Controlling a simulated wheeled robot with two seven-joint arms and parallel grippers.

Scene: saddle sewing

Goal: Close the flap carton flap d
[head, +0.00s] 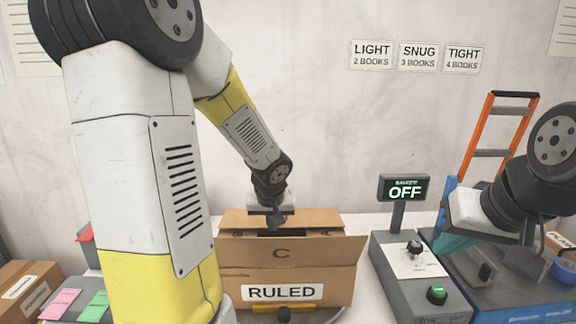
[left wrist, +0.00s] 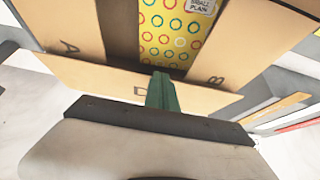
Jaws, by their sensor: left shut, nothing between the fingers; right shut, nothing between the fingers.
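The brown flap carton (head: 330,285) stands on the table with a "RULED" label on its front. Flap C (head: 310,252) is on its near side, folded outward. In the left wrist view flaps A (left wrist: 65,25) and B (left wrist: 235,45) lie over the sides, with a gap between them. Flap D (left wrist: 90,83) runs across below them, partly hidden by my gripper. My left gripper (left wrist: 162,92) is shut and empty, its green fingertips at flap D's middle; contact is unclear. In the head view it is above the carton's far part. My right gripper (head: 467,252) is shut and empty at the right.
A yellow item with coloured rings (left wrist: 168,35) shows inside the carton. A control box (head: 420,290) with an "OFF" display (head: 404,189) stands right of the carton. Pink and green pads (head: 62,303) lie at left. An orange-and-blue hand truck (head: 490,125) leans behind my right arm.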

